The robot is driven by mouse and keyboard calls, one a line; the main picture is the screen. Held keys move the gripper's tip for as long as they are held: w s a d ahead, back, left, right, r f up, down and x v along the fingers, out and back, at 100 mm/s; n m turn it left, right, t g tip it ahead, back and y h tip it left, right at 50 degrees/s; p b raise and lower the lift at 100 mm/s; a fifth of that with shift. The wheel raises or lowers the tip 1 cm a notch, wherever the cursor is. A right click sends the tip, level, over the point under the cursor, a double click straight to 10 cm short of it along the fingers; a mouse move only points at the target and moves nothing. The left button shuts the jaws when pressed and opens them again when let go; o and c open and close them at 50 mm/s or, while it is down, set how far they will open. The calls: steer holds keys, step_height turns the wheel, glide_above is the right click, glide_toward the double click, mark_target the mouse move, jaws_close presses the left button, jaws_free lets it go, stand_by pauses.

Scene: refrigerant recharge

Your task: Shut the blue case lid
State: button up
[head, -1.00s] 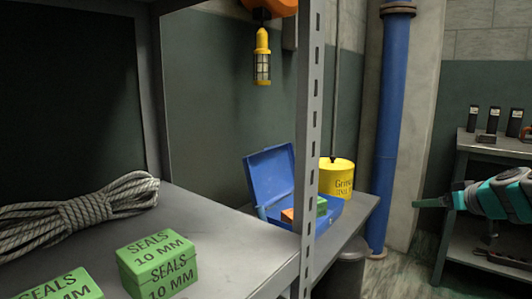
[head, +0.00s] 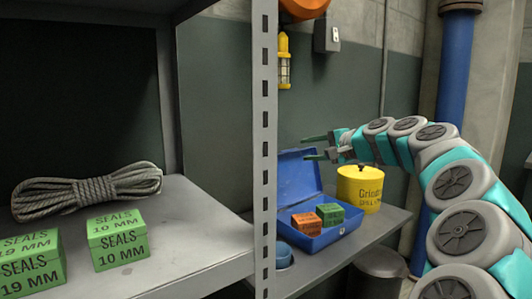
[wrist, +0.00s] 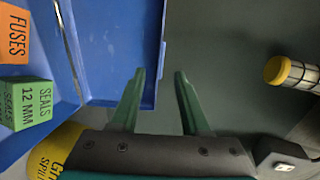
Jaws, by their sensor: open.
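The blue case (head: 336,233) stands on a grey bench with its lid (head: 298,176) raised, leaning back toward the wall. An orange fuses box (head: 306,224) and a green seals box (head: 330,214) sit inside it. My gripper (head: 312,148) is open and empty, above and beside the lid's upper edge. In the wrist view, my open gripper (wrist: 156,78) has its left finger close to the lid's edge (wrist: 148,60), and its right finger is over the dark wall. I cannot tell whether the left finger touches the lid.
A yellow tub (head: 359,189) stands right of the case. A yellow lamp (head: 284,62) hangs above, also in the wrist view (wrist: 290,73). A grey shelf upright (head: 264,130) is at left, with rope (head: 85,190) and green boxes (head: 117,243) on the shelf.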

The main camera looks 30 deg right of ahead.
mark_target(289, 152)
steer(key=shift+p+x, duration=0.3)
steer(key=shift+x, duration=3.6)
jaws_close()
